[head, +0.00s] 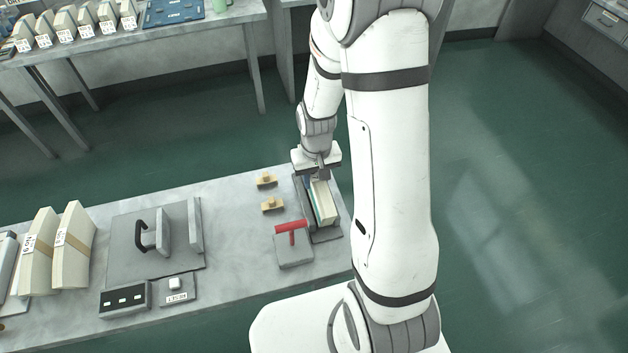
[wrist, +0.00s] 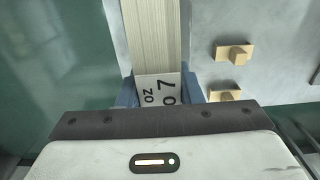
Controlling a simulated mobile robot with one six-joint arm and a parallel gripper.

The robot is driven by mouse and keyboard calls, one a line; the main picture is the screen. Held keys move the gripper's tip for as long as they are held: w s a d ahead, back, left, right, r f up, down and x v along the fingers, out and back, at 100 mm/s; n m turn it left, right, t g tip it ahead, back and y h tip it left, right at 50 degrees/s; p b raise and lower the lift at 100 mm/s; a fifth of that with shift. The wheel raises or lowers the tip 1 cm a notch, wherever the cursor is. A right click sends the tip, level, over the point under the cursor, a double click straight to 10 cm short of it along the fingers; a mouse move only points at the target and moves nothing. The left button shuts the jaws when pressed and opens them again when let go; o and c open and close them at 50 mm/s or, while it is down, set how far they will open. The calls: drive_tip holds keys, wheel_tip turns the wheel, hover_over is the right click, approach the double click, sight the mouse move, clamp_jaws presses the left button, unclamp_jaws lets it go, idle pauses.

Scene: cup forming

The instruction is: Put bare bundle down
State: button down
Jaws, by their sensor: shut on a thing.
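The bare bundle (head: 324,205) is a cream stack of sheets. It also shows in the wrist view (wrist: 157,35), with a white label marked "7" and "oz" at its near end. My gripper (head: 318,177) is shut on that end; its blue-grey fingers sit on both sides of the label in the wrist view (wrist: 158,92). The bundle is at a dark grey tray (head: 327,236) near the table's right end. I cannot tell whether it rests on the tray's floor. My arm hides some of the area to the right.
On the grey table (head: 240,210), two small tan blocks (head: 267,180) (head: 272,204) and a red-handled grey block (head: 293,247) stand left of the tray. Farther left are a grey press-like fixture (head: 155,265) and two banded bundles (head: 73,250). A back table (head: 130,40) holds several bundles.

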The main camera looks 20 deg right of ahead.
drive_tip(key=shift+f, duration=0.8)
drive_tip(key=shift+f, duration=0.15)
drive_tip(key=c, duration=1)
unclamp_jaws()
wheel_tip(320, 180, up, 13)
drive_tip(key=shift+f+b, duration=0.2)
drive_tip(key=shift+b, duration=0.2)
drive_tip(key=s+r+t, duration=0.1)
drive_tip(key=s+r, duration=0.3)
drive_tip(key=s+r+t, duration=0.1)
drive_tip(key=s+r, duration=0.3)
drive_tip(key=s, duration=0.1)
drive_tip(key=s+r+t, duration=0.1)
drive_tip(key=s+r, duration=0.3)
drive_tip(key=s, duration=0.1)
drive_tip(key=shift+s+a+r, duration=0.15)
drive_tip(key=shift+s+r, duration=0.1)
drive_tip(key=shift+r, duration=0.1)
